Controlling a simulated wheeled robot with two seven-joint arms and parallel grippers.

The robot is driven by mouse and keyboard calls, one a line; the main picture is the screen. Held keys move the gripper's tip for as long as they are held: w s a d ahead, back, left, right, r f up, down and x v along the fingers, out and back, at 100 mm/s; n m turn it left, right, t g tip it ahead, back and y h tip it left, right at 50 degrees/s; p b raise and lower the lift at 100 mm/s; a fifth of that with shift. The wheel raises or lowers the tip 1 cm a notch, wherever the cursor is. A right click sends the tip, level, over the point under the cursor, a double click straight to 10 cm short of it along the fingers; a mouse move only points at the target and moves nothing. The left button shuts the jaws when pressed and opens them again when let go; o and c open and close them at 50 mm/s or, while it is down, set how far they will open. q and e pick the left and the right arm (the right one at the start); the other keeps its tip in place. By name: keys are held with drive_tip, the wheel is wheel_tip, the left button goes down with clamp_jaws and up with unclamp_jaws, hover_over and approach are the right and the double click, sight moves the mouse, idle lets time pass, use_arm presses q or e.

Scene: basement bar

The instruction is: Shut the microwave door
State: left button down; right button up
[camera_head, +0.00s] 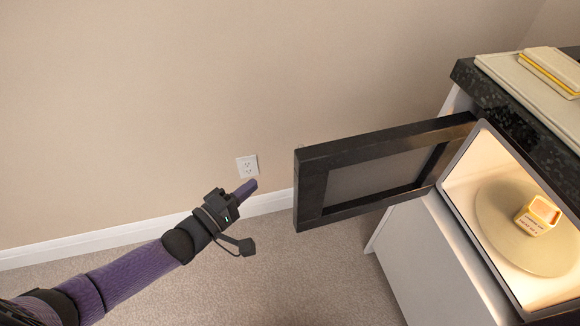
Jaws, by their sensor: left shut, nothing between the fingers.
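The microwave (455,187) is at the right, set in a white cabinet under a dark counter, with its lit inside facing me. Its black-framed door (312,185) stands wide open and sticks out to the left of the opening. A small yellow and white container (538,216) sits on the round turntable (492,235) inside. My left gripper (251,187) is shut and empty. It is left of the door's outer edge, apart from it, in front of the wall. My right gripper is not in view.
The dark speckled counter (490,90) above the microwave holds a pale board (507,72) and a yellow-edged box or book (553,68). A beige wall with a power outlet (247,166) is behind. Carpet (290,275) between my arm and the cabinet is clear.

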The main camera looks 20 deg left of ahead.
use_arm(q)
drive_tip(key=w+d+b, duration=0.3)
drive_tip(key=w+d, duration=0.2)
drive_tip(key=d, duration=0.1)
drive_tip(key=shift+w+d, duration=0.3)
drive_tip(key=shift+f, duration=0.15)
